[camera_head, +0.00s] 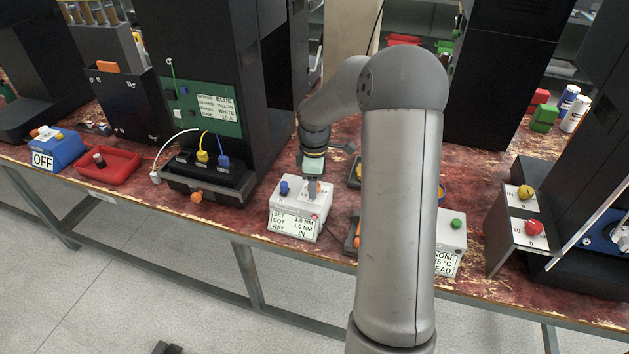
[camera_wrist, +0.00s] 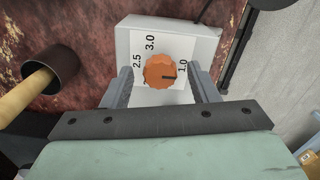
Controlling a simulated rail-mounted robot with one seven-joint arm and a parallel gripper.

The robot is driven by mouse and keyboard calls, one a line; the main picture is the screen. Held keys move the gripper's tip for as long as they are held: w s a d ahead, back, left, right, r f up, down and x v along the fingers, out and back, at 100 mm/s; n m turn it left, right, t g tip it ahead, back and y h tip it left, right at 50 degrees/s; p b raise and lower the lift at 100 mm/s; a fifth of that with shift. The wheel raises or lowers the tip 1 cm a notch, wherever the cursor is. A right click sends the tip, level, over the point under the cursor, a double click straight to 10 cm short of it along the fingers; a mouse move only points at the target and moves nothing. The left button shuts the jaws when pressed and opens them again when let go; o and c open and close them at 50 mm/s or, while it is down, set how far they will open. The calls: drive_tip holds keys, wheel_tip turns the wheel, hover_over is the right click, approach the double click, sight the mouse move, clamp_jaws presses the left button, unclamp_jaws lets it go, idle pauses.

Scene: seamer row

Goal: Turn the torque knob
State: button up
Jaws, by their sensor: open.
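The torque knob (camera_wrist: 160,71) is orange and round, with a dark pointer mark turned towards the 1.0 label. It sits on a white box (camera_wrist: 190,37) whose plate also reads 2.5 and 3.0. In the head view the white box (camera_head: 277,209) stands near the table's front edge; its display (camera_head: 293,223) reads SET 1.0 NM, GOT 1.0 NM, WAY IN. My gripper (camera_wrist: 161,70) is open, with one finger on each side of the knob and a visible gap to each. In the head view my gripper (camera_head: 313,188) is over the box and mostly hides the knob.
A blue knob (camera_head: 284,187) and a red button (camera_head: 315,217) are on the same box. A box with a green button (camera_head: 457,224) stands to the right. A black fixture (camera_head: 205,182) with coloured plugs stands to the left. A dark cup-like end (camera_wrist: 52,70) is left in the wrist view.

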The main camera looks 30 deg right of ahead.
drive_tip(key=shift+c, duration=0.3)
drive_tip(key=c, duration=0.9)
